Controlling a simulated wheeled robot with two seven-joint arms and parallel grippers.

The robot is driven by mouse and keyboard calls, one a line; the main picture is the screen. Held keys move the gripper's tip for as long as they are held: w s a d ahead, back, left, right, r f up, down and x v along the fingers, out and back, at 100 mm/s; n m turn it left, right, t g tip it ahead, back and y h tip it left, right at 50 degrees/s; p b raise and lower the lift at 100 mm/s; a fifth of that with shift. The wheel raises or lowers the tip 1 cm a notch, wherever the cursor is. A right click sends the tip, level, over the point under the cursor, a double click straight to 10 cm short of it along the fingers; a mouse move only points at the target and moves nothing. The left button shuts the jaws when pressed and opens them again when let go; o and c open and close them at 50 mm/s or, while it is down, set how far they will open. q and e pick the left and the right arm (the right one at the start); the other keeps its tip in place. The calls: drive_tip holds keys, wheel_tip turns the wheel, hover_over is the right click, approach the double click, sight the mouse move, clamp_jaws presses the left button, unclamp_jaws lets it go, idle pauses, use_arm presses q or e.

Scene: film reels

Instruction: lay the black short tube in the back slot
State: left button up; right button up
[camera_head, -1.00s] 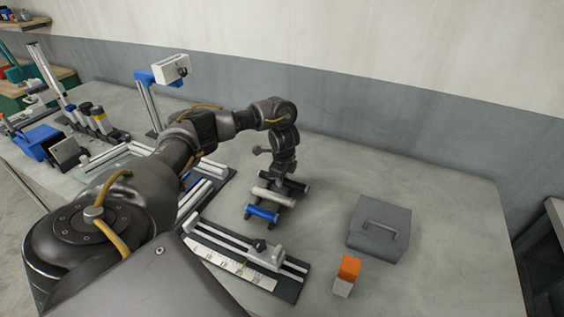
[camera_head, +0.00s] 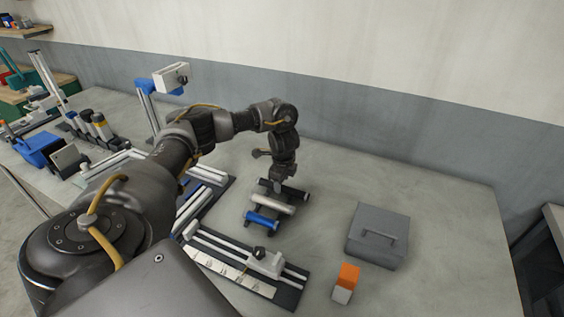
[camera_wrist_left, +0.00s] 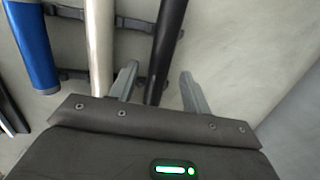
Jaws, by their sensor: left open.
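The black short tube (camera_head: 295,192) lies at the back of a small dark rack (camera_wrist_left: 130,23), behind a white tube (camera_head: 272,203) and a blue tube (camera_head: 262,220). In the left wrist view the black tube (camera_wrist_left: 162,55) lies across the rack's bars, roughly parallel to the white tube (camera_wrist_left: 100,50) and blue tube (camera_wrist_left: 36,45). My left gripper (camera_head: 284,186) points down over the back of the rack. Its open fingers (camera_wrist_left: 158,90) are on either side of the black tube's near end, with gaps visible. The gripper partly covers the tube in the head view.
A grey case (camera_head: 378,236) and an orange-and-white block (camera_head: 346,283) stand to the right. A ruled rail fixture (camera_head: 240,265) lies in front of the rack. Blue and grey equipment (camera_head: 42,147) crowds the left. The table behind the case is clear.

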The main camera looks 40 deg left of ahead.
use_arm(q)
wheel_tip(320, 180, up, 10)
drive_tip(key=s+d+p, duration=0.1)
drive_tip(key=p, duration=0.1)
drive_tip(key=shift+d+f+p, duration=0.15)
drive_tip(key=shift+p, duration=0.15)
drive_tip(key=shift+s, duration=0.1)
